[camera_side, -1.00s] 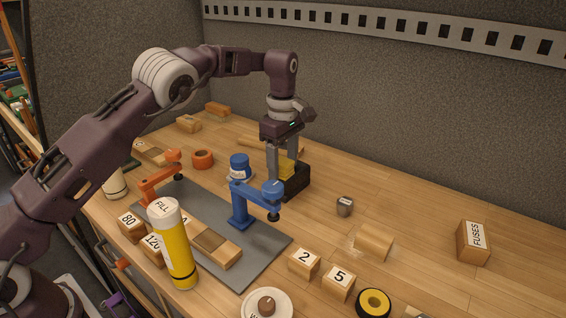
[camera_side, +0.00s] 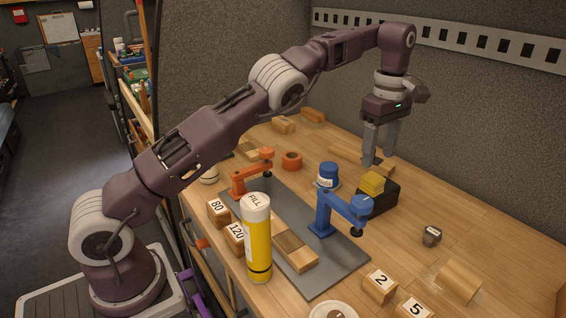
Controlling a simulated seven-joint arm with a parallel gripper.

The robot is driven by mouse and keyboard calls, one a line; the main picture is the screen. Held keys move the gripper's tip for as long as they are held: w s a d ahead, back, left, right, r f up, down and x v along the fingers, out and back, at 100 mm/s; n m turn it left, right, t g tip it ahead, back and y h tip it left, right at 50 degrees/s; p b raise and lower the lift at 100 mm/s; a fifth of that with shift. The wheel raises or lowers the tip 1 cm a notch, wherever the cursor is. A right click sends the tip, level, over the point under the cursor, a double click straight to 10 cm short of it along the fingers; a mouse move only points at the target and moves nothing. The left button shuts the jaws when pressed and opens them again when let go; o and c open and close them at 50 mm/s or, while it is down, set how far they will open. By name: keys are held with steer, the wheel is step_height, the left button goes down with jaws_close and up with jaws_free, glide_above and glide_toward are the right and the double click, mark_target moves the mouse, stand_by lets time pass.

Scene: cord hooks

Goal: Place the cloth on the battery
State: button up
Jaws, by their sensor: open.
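A yellow folded cloth (camera_side: 372,184) lies on top of a black block (camera_side: 384,200), which looks like the battery. The block stands on the bench just behind the blue clamp. My gripper (camera_side: 377,160) is open and empty. In the picture its fingertips are just above the cloth, with a gap between them and it. How far behind the cloth they are is hard to tell.
A blue clamp (camera_side: 342,210) and an orange clamp (camera_side: 250,174) stand on a grey mat (camera_side: 335,268). A blue-capped jar (camera_side: 328,176), an orange ring (camera_side: 291,161) and a tall yellow FILL bottle (camera_side: 258,245) are nearby. Numbered wooden blocks lie in front. The bench right of the block is mostly clear.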

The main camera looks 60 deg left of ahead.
steer(key=s+a+r+m+t+h, duration=0.1)
steer(key=s+a+r+m+t, duration=0.2)
steer(key=s+r+m, duration=0.8)
steer(key=s+d+f+m+t, duration=0.1)
steer(key=s+f+m, duration=0.1)
steer(key=s, duration=1.2)
steer(key=s+d+f+m+t+y, duration=0.1)
steer(key=s+f+m, duration=0.2)
steer(key=s, duration=1.1)
steer(key=shift+m+t, duration=0.3)
steer(key=shift+m, duration=0.7)
